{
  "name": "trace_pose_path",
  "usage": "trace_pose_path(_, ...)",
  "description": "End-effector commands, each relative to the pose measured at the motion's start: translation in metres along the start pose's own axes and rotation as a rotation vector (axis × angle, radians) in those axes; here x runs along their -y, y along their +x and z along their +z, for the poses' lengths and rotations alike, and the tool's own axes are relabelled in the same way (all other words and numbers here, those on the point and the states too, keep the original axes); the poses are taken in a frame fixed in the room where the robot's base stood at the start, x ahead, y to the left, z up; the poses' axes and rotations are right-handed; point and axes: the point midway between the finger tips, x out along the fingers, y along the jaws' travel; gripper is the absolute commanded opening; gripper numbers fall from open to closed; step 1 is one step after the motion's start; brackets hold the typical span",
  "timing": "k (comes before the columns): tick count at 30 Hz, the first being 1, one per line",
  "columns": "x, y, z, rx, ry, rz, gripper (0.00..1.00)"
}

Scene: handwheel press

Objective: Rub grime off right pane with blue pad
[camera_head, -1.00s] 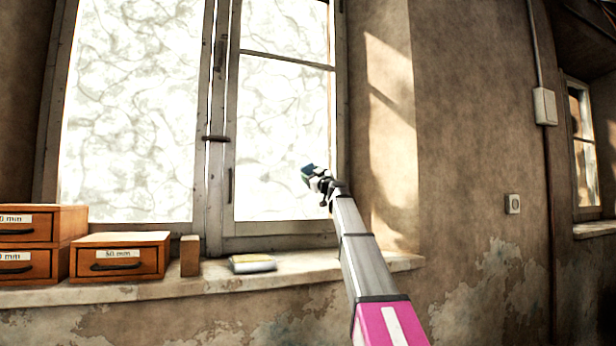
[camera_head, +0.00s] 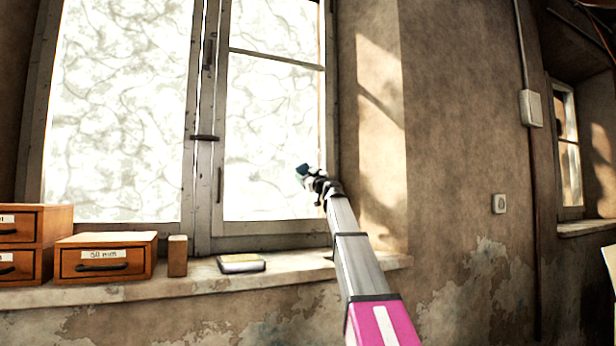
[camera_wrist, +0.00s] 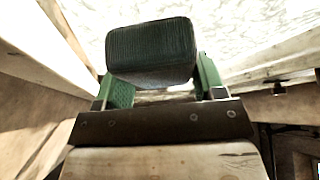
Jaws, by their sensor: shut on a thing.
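My gripper (camera_head: 306,174) is in front of the lower right part of the right pane (camera_head: 262,140) in the head view. It is shut on a dark blue-green pad (camera_head: 301,170). In the wrist view the pad (camera_wrist: 152,50) is a ribbed dark block between two green fingers, with the bright pane (camera_wrist: 240,28) beyond it. I cannot tell whether the pad touches the glass. Grey, vein-like grime marks run over the right pane, both above and left of the pad.
The left pane (camera_head: 118,110) is also marked. The window frame (camera_head: 330,120) and wall (camera_head: 455,150) lie close right of my gripper.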

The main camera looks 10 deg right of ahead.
Motion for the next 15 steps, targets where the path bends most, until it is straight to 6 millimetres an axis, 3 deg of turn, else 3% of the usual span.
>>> trace_pose_path(7, 0.018, 0.003, -0.009, 0.000, 0.001, 0.000, 0.45)
trace_pose_path(15, 0.025, 0.005, -0.012, -0.001, 0.001, 0.000, 0.45)
